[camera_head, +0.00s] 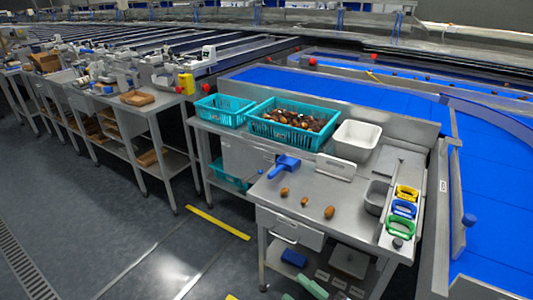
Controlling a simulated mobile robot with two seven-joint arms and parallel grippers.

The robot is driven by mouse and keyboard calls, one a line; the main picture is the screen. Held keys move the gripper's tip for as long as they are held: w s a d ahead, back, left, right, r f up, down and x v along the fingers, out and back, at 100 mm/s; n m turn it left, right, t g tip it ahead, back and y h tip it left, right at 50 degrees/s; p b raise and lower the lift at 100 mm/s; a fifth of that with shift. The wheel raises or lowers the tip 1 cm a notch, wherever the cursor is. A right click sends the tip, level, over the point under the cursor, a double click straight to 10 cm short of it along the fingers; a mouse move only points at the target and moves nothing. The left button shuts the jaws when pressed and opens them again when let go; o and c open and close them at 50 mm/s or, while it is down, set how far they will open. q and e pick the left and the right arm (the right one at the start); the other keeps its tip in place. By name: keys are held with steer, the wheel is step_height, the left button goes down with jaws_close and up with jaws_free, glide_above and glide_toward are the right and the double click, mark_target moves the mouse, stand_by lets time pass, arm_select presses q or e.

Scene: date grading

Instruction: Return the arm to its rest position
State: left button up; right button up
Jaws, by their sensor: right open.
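Neither of my arms nor grippers can be made out in the head view. The steel work table (345,215) stands right of centre. Three brown dates lie apart on it: a left one (284,192), a middle one (305,201) and a right one (329,212). A blue scoop (285,163) lies behind them. A teal crate (256,126) full of dates stands at the back, with a smaller teal crate (212,121) to its left.
A white tub (356,152) stands behind the table. A grey bin (376,196) and yellow, blue and green-handled items (403,208) line its right side. A blue conveyor (490,190) runs along the right. The floor (120,235) at left is clear.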

steer(key=s+d+f+m+g+h, duration=0.1)
steer(key=s+d+f+m+h, duration=0.3)
steer(key=s+f+m, duration=0.2)
steer(key=s+d+f+m+g+h, duration=0.2)
steer(key=s+d+f+m+h, duration=0.2)
steer(key=s+f+m, duration=0.3)
steer(key=s+d+f+m+g+h+p, duration=0.1)
steer(key=s+d+f+m+h, duration=0.3)
steer(key=s, duration=0.5)
step_height(320, 180, down, 2)
steer(key=d+m, duration=0.1)
steer(key=m, duration=0.1)
steer(key=shift+s+f+m+g+h, duration=0.15)
steer(key=shift+s+m+g+h, duration=0.15)
steer(key=shift+s+h, duration=0.1)
